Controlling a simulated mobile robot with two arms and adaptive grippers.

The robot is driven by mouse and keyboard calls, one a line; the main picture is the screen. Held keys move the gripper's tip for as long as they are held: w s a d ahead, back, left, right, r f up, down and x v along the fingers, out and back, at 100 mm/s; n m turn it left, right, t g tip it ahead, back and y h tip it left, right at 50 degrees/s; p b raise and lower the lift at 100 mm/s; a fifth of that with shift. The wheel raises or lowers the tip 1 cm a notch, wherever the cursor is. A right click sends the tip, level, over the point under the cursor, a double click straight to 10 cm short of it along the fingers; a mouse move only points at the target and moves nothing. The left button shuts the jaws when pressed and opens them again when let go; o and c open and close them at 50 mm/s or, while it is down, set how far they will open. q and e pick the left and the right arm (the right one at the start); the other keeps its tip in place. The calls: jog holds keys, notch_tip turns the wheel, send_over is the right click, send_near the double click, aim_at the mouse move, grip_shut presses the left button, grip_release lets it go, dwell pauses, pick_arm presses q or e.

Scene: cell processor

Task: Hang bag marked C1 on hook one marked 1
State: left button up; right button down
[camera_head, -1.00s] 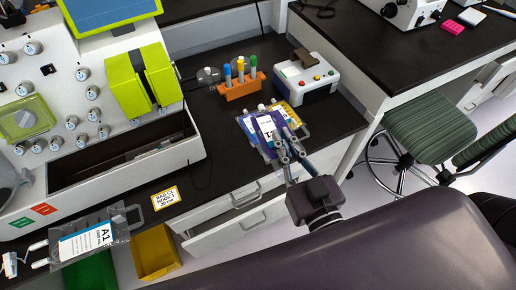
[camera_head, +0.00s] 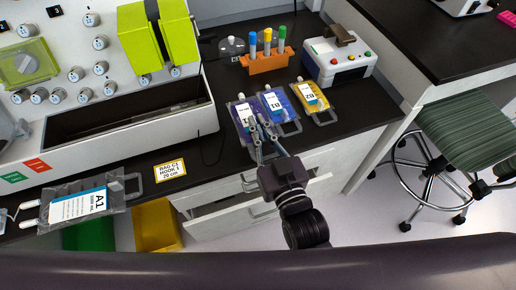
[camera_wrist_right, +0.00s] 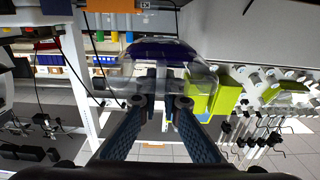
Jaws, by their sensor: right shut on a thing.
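My right gripper (camera_head: 258,130) is shut on a clear bag with purple contents (camera_head: 237,107). The bag has a white label too small to read, so I cannot confirm it as C1. In the right wrist view the clear bag with its purple band (camera_wrist_right: 165,52) is just beyond the fingertips (camera_wrist_right: 160,101). Bag B1 (camera_head: 290,112), blue-purple, and bag B2 (camera_head: 322,101), yellow, are just right of the held bag. Several round hooks or knobs (camera_head: 100,68) are on the white machine; I cannot make out which is marked 1. My left gripper is not in view.
A card reading bag C1, hook 1, 20 cm (camera_head: 171,170) lies on the black bench. Bag A1 (camera_head: 113,202) is at the front left. An orange tube rack (camera_head: 267,65) and a white device (camera_head: 342,64) stand behind the bags. The green-yellow unit (camera_head: 180,40) juts from the machine.

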notch_tip(320, 180, down, 5)
jog(key=shift+f, duration=0.2)
jog(key=shift+f+b, duration=0.5)
jog(key=shift+f, duration=1.7)
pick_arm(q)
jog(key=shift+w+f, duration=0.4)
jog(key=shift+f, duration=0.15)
pick_arm(e)
jog(key=c, duration=2.5)
grip_release()
jog(key=shift+f, duration=0.15)
jog(key=shift+c, duration=0.2)
jog(key=o, duration=0.4)
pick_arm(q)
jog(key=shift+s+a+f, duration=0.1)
